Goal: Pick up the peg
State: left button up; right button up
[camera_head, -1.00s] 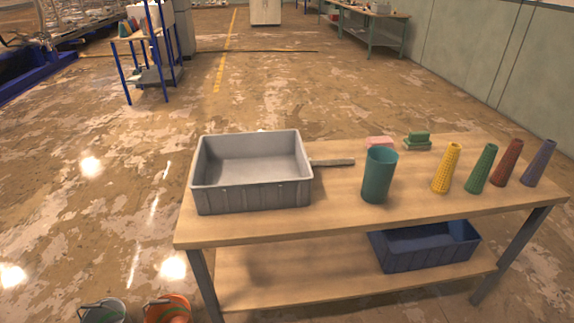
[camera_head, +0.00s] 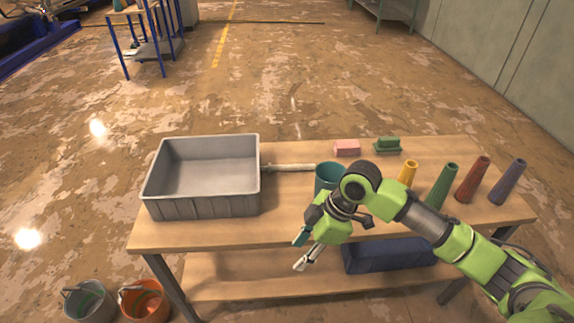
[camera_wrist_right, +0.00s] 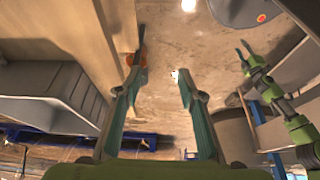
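No thing is clearly recognisable as the peg. A row of tapered cones stands upright on the table in the head view: yellow (camera_head: 407,173), green (camera_head: 441,187), red (camera_head: 472,180) and purple (camera_head: 507,182). A pale bar (camera_head: 290,168) lies beside the grey bin. My right gripper (camera_head: 302,250) is open and empty at the table's front edge, in front of the teal cup (camera_head: 328,177), which my arm partly hides. Its spread fingers also show in the right wrist view (camera_wrist_right: 160,75). My left gripper (camera_wrist_right: 242,47) shows small in that view with its fingers apart; it is outside the head view.
A grey bin (camera_head: 200,207) takes up the table's left side. Pink (camera_head: 347,147) and green (camera_head: 387,145) blocks lie at the back. A blue bin (camera_head: 385,256) sits on the lower shelf. Two buckets, grey (camera_head: 88,302) and orange (camera_head: 144,301), stand on the floor at front left.

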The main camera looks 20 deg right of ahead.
aim_at(270, 167)
jog(key=i+l, duration=0.25)
jog(key=i, duration=0.2)
jog(key=i+l, duration=0.25)
jog(key=i, duration=0.25)
jog(key=i+l, duration=0.25)
jog(key=i, duration=0.2)
